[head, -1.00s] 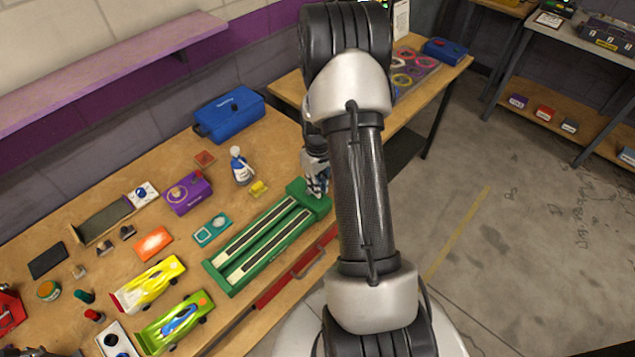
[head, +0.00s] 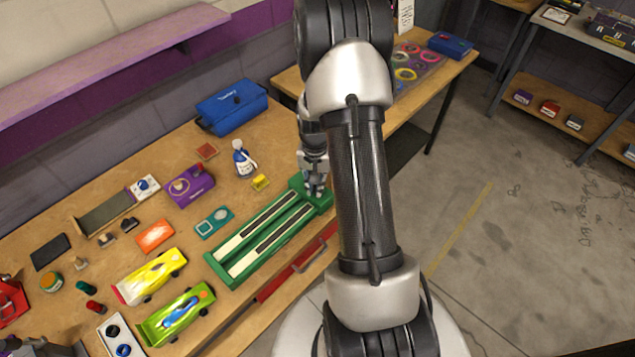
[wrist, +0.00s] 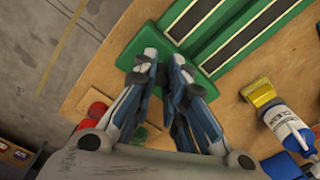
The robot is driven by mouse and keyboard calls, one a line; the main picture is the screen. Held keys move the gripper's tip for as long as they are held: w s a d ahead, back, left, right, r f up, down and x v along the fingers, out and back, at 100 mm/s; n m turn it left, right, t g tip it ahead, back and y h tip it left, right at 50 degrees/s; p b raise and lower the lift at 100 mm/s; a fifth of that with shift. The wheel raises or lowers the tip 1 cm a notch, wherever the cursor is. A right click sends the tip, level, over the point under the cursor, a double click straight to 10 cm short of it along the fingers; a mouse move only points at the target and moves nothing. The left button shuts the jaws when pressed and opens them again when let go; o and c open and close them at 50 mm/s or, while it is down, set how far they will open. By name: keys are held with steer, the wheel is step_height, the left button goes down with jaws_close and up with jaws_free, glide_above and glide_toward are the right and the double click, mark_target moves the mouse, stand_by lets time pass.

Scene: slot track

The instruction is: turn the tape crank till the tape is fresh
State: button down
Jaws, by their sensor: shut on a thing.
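The green tape track (head: 222,280) lies on the workbench in the head view, with two long strips showing dark and cream stretches. Its right end is beneath my gripper (head: 316,190). In the wrist view the green track (wrist: 205,22) runs to the upper right, and my gripper (wrist: 160,66) is over its rounded green end. The fingers are close together and shut on the tape crank, which they hide almost wholly. How far the crank is turned cannot be seen.
A yellow block (head: 261,182) and a blue-and-white bottle (head: 243,160) stand behind the track. A teal tray (head: 213,222) and a yellow car (head: 150,276) lie to its left. A red-handled bar (head: 290,272) runs along the bench's front edge.

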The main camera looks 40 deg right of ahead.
steer(key=shift+w+a+m, duration=0.1)
steer(key=shift+a+m, duration=0.15)
steer(key=shift+m, duration=0.65)
steer(key=shift+a+m, duration=0.2)
steer(key=shift+m, duration=0.7)
steer(key=c, duration=1.6)
jaws_free()
steer(key=shift+o, duration=0.2)
step_height(320, 180, up, 12)
